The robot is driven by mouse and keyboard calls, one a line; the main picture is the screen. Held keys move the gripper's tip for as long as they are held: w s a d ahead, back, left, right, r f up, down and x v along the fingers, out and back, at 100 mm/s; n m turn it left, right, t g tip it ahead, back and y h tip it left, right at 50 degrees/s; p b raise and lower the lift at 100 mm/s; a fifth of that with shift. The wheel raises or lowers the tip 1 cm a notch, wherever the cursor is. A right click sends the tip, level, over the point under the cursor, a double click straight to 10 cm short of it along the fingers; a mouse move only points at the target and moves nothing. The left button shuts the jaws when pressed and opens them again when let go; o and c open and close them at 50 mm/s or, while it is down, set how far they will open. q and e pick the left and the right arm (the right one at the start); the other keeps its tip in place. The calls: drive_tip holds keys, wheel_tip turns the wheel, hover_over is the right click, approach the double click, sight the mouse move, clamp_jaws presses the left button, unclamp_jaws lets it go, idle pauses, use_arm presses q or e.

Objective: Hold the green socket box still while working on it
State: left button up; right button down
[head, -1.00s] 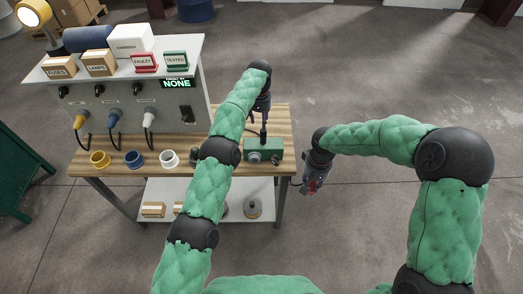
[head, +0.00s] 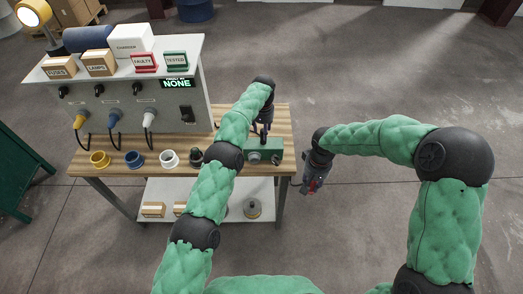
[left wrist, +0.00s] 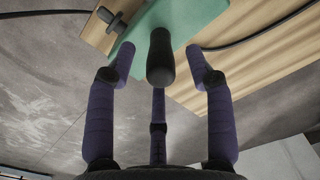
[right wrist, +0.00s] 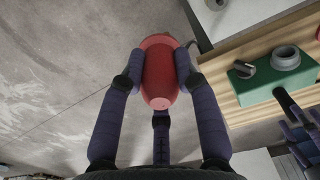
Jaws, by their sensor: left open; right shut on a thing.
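The green socket box (head: 277,146) sits at the right end of the wooden bench top. My right gripper (head: 313,182) is off the bench's right edge, shut on a red rounded object (right wrist: 160,75). What the red object's hidden end looks like I cannot tell.
A panel (head: 150,110) with yellow, blue and white plugs stands at the bench's left. Yellow, blue and white rings (head: 134,158) line the front edge. A lower shelf (head: 180,213) holds boxes. A dark cable runs beside the box. Floor to the right is clear.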

sight(263, 144)
use_arm(q)
drive_tip(key=shift+f, duration=2.45)
clamp_jaws()
drive_tip(key=shift+s+f, duration=0.15)
drive_tip(key=shift+f, duration=0.05)
